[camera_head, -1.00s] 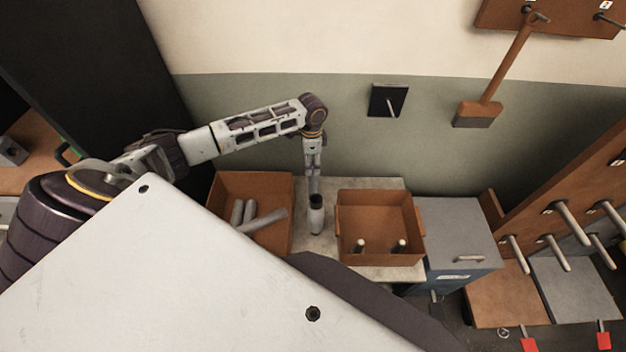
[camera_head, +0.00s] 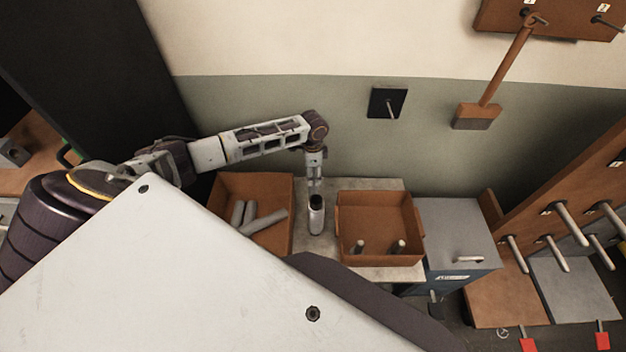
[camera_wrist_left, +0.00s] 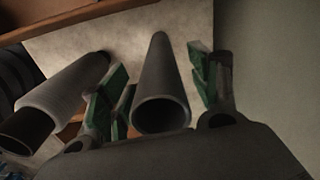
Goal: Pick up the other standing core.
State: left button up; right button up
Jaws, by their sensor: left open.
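A hollow grey standing core (camera_wrist_left: 161,105) shows in the left wrist view, its round open end towards the camera and its length running away to the pale table. My left gripper (camera_wrist_left: 158,100) is open, with green-padded fingers on either side of this core. In the head view my left gripper (camera_head: 316,215) points down over the table (camera_head: 330,190) between two brown boxes. There the gripper hides most of the core, and I cannot tell whether the fingers touch it. My right gripper is not in view.
The left brown box (camera_head: 228,180) holds several lying grey tubes (camera_head: 262,222). The right brown box (camera_head: 375,205) holds two small upright pieces (camera_head: 398,247). In the wrist view a pale-sleeved dark tube (camera_wrist_left: 62,95) lies close left of the fingers. A grey cabinet (camera_head: 455,225) stands right.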

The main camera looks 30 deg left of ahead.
pick_arm(q)
grip_shut()
dwell(0.4)
jog(key=shift+r, duration=0.15)
notch_tip(320, 180, up, 10)
jog(key=shift+b, duration=0.3)
dwell(0.4)
jog(key=c, duration=0.7)
grip_release()
grip_shut()
